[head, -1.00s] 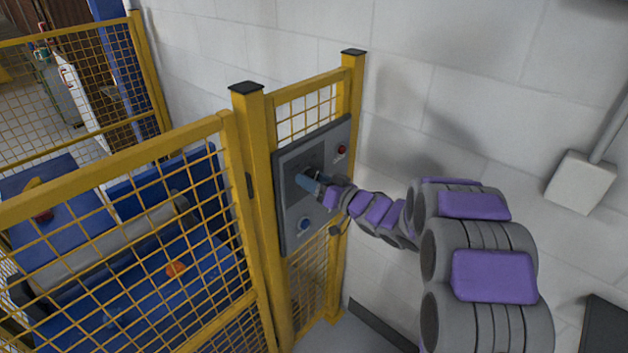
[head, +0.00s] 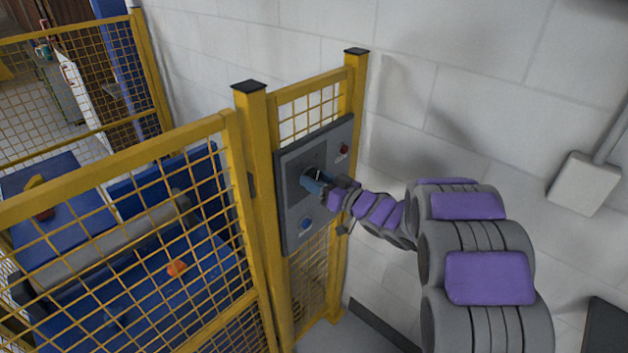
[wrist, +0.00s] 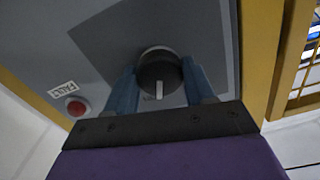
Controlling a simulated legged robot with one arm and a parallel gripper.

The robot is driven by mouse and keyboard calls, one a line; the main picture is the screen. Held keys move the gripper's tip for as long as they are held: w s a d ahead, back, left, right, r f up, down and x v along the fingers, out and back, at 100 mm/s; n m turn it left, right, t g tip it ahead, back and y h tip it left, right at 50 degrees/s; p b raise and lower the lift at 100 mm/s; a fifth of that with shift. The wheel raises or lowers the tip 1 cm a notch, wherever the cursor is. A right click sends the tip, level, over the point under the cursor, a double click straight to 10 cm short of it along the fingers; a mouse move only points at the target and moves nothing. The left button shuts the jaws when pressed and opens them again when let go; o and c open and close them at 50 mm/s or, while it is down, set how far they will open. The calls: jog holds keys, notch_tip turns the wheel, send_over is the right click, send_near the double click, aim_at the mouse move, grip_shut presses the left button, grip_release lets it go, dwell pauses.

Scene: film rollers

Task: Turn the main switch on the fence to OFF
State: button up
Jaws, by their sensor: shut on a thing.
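The main switch (wrist: 160,72) is a round dark knob with a light pointer mark, on the grey panel (head: 290,229) fixed to the yellow fence. In the wrist view the mark points toward the bottom of the picture. My gripper (wrist: 162,82) has its two blue fingers on either side of the knob, shut on it. In the head view my gripper (head: 314,182) is at the upper middle of the panel and covers most of the switch. I cannot read any position labels around the knob.
A white block wall (head: 480,80) is to the right. Blue machinery (head: 140,270) stands behind the mesh.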

jog(key=n+b, duration=0.1)
jog(key=n, duration=0.5)
jog(key=shift+d, duration=0.1)
jog(key=n+b, duration=0.3)
jog(key=n, duration=0.2)
jog(key=shift+s+n, duration=0.1)
jog(key=shift+n, duration=0.2)
dwell(0.3)
jog(key=o, duration=0.9)
jog(key=shift+s+r, duration=0.15)
jog(key=shift+s, duration=0.05)
jog(key=shift+o, duration=0.8)
jog(key=shift+w, duration=0.1)
jog(key=p+v, duration=0.3)
jog(key=v, duration=1.4)
